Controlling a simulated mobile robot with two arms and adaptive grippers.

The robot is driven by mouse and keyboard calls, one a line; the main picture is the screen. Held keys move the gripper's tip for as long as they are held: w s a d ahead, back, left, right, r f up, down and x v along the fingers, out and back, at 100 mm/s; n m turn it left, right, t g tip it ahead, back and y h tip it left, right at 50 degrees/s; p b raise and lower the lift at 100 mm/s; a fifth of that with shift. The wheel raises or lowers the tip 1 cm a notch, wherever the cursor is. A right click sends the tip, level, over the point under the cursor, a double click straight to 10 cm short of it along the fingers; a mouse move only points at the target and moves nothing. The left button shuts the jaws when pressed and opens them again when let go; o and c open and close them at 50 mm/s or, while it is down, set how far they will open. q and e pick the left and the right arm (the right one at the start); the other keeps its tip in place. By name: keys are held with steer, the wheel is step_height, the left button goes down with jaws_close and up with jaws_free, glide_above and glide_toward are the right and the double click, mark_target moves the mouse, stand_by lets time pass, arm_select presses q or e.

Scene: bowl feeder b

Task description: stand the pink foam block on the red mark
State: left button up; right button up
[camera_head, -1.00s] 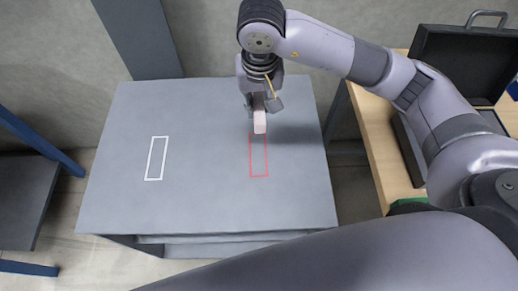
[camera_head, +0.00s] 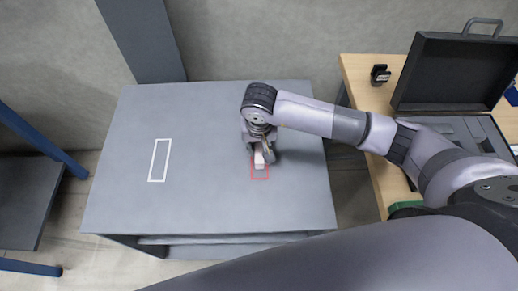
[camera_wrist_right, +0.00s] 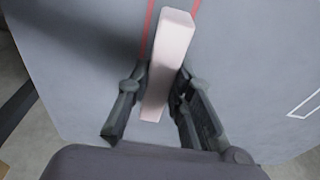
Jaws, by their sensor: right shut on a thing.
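The pink foam block (camera_head: 259,161) is in my right gripper (camera_head: 257,152), over the far part of the red mark (camera_head: 260,179) on the grey table. In the right wrist view the block (camera_wrist_right: 170,55) stands out long and pale pink between the two dark fingers of the right gripper (camera_wrist_right: 158,95), which are shut on it. Red lines (camera_wrist_right: 148,28) of the mark show on both sides of the block there. I cannot tell whether the block touches the table. My left gripper is not in view.
A white outlined mark (camera_head: 160,160) lies empty on the left of the grey table (camera_head: 205,210). A wooden table (camera_head: 365,95) at the right holds an open black case (camera_head: 450,72) and a small dark object (camera_head: 380,74). The table's left and front areas are clear.

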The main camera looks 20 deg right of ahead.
mark_target(259, 151)
step_height(259, 151, down, 3)
steer(key=shift+f, duration=0.15)
steer(key=shift+f, duration=0.2)
steer(key=o, duration=0.9)
steer(key=shift+r, duration=0.1)
steer(key=shift+o, duration=0.2)
steer(key=shift+r, duration=0.2)
steer(key=r, duration=0.4)
steer(key=s+r, duration=0.1)
steer(key=r, duration=0.3)
steer(key=r+b, duration=0.1)
steer(key=r, duration=0.2)
steer(key=shift+s+a+r, duration=0.2)
steer(key=shift+s+r, duration=0.2)
